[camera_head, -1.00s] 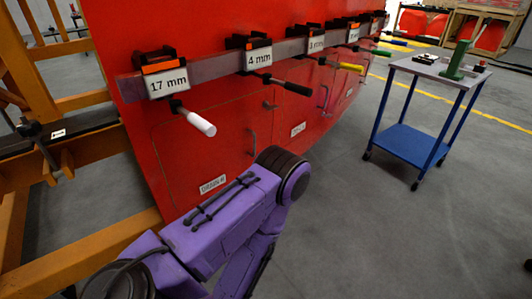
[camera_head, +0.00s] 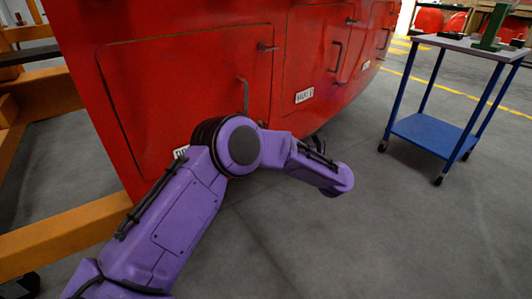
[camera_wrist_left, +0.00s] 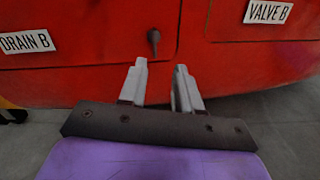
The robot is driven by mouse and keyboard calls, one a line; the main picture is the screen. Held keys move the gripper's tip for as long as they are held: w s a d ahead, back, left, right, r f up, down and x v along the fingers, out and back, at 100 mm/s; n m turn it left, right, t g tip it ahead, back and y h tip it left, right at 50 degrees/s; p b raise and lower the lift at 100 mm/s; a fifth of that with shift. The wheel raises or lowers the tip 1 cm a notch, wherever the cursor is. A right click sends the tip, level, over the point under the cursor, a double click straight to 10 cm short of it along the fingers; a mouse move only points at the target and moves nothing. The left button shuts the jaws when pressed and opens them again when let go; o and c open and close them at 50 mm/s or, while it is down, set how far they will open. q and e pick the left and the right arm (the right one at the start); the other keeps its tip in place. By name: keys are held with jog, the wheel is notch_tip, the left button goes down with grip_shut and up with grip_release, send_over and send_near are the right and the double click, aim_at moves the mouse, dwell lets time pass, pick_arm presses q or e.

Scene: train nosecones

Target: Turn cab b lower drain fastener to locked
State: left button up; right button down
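The cab's red side fills much of the head view. A small dark fastener (camera_wrist_left: 154,37) with a short stem hanging down shows near the lower edge of a panel in the left wrist view. It lies between the white DRAIN B label (camera_wrist_left: 25,42) and the VALVE B label (camera_wrist_left: 268,12). My left gripper (camera_wrist_left: 160,75) is open, with its two grey fingers apart below the fastener and nothing between them. In the head view my purple left arm reaches across the drain panel (camera_head: 180,90) and hides its lower part. My right gripper is not in view.
A blue cart (camera_head: 425,133) with tools on top stands at the right. Orange framing (camera_head: 70,240) stands at the left. Another panel fastener (camera_head: 265,46) and a handle (camera_head: 243,93) stick out of the cab side. Grey floor between arm and cart is clear.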

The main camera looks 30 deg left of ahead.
aim_at(266, 126)
pick_arm(q)
jog(key=w+a+n, duration=0.1)
jog(key=a, duration=0.2)
jog(key=w+a+r+n, duration=0.1)
jog(key=a, duration=0.3)
jog(key=w+a+n+g+b, duration=0.1)
jog(key=a, duration=0.2)
jog(key=shift+w+a+r, duration=0.2)
jog(key=shift+a, duration=0.05)
grip_shut()
